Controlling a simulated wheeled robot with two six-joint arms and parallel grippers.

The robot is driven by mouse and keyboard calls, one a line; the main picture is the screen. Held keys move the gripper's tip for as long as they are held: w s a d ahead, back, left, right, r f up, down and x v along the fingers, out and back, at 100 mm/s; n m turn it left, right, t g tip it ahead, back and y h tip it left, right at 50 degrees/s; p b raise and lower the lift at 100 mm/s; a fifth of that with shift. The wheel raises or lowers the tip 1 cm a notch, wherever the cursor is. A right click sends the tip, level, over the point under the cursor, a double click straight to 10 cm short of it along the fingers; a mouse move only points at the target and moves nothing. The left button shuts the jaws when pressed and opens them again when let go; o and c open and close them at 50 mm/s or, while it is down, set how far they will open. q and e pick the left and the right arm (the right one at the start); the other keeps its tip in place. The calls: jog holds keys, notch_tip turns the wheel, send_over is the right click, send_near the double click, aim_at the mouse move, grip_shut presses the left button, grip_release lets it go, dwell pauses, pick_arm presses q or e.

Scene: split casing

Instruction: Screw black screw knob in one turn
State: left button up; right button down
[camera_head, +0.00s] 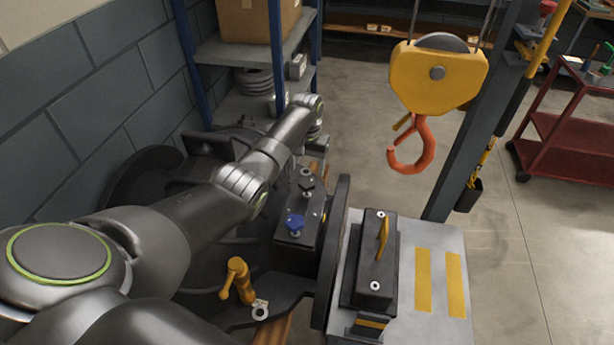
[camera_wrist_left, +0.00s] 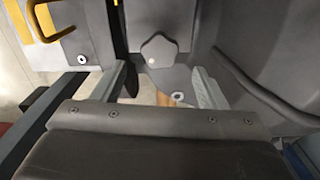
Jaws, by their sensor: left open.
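The black screw knob (camera_head: 306,184) stands on a dark casing (camera_head: 308,222), behind a blue knob (camera_head: 295,224). In the left wrist view a dark, lobed knob (camera_wrist_left: 159,49) shows at the top middle, in line with the gap between my fingers. My left gripper (camera_head: 318,148) is at the far side of the casing in the head view, mostly hidden by its own wrist. In the wrist view its two fingers (camera_wrist_left: 159,78) are spread apart with nothing between them, and appear short of the knob. My right gripper is not in view.
A dark block with a yellow handle (camera_head: 382,238) sits on a pale table (camera_head: 440,240) right of the casing. An orange lever (camera_head: 237,280) stands nearer. A yellow hoist block (camera_head: 437,75) with an orange hook (camera_head: 411,150) hangs at the back. Shelves (camera_head: 240,52) stand behind my arm.

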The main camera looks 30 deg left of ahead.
aim_at(307, 182)
pick_arm(q)
jog(key=shift+f+b, duration=0.3)
jog(key=shift+f, duration=2.55)
jog(key=shift+c, duration=0.5)
jog(key=c, duration=0.9)
jog(key=m, duration=0.3)
jog(key=shift+m, duration=0.3)
jog(key=shift+m+p, duration=0.35)
jog(key=shift+m, duration=1.65)
jog(key=shift+m, duration=0.3)
